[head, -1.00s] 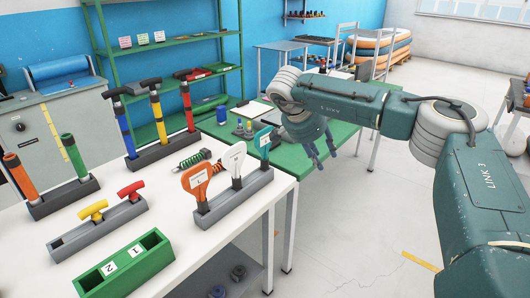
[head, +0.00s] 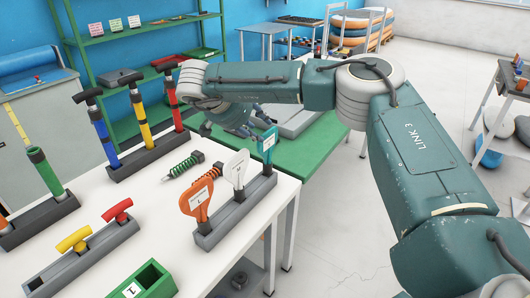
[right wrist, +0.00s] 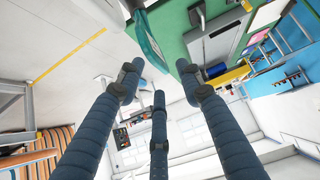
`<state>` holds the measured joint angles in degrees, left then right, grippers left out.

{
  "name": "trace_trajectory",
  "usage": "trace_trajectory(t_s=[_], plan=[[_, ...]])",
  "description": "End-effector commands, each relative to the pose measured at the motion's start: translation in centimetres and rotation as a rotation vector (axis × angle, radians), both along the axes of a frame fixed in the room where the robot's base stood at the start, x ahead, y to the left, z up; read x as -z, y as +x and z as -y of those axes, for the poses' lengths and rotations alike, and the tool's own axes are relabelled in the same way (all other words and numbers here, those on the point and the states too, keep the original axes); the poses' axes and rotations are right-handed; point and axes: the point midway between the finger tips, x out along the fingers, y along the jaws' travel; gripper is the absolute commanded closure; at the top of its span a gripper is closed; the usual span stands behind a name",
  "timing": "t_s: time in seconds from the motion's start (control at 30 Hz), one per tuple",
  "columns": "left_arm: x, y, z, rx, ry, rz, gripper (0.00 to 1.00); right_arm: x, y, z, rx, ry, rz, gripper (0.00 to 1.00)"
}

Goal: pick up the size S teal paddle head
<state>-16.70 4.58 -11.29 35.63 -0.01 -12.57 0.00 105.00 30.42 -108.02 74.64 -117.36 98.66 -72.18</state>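The teal paddle head (head: 268,146) stands upright at the far right end of a grey rack, beside a white paddle head (head: 237,168) and an orange one (head: 197,199). My right gripper (head: 258,122) is just behind and above the teal paddle head in the head view, partly hidden by my own arm. In the right wrist view its three dark fingers (right wrist: 160,82) are spread apart with nothing between them. A teal edge, apparently the teal paddle head (right wrist: 149,42), shows beyond the fingertips there. My left gripper is in no view.
The grey rack (head: 240,220) stands near the right edge of the white table (head: 165,205). Pump handles in grey holders and a green box (head: 150,284) stand to the left. A green table (head: 300,150) is behind.

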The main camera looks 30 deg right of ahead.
Motion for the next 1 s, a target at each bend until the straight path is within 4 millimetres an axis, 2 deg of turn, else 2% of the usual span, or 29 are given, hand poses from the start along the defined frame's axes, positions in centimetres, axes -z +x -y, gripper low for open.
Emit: trace_trajectory(t_s=[0.03,0.1,0.23,0.37,0.6,0.87,1.0], plan=[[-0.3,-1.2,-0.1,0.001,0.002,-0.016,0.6,0.4,0.1,0.6,0.004,0.001,-0.001,0.64],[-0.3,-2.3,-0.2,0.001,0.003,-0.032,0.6,1.0,0.4,1.0,0.001,0.001,0.0,0.64],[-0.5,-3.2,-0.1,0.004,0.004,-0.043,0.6,1.5,0.5,1.6,0.001,0.0,-0.001,0.64],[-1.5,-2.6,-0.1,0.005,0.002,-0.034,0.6,2.6,0.6,2.8,0.004,0.0,-0.002,0.64],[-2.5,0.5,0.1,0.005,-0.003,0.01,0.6,4.9,1.3,4.7,0.002,0.001,0.0,0.64],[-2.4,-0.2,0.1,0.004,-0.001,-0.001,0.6,5.2,1.4,4.9,0.0,0.001,0.001,0.64],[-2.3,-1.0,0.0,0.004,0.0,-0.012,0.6,5.2,1.4,4.9,0.0,0.001,0.001,0.89]])
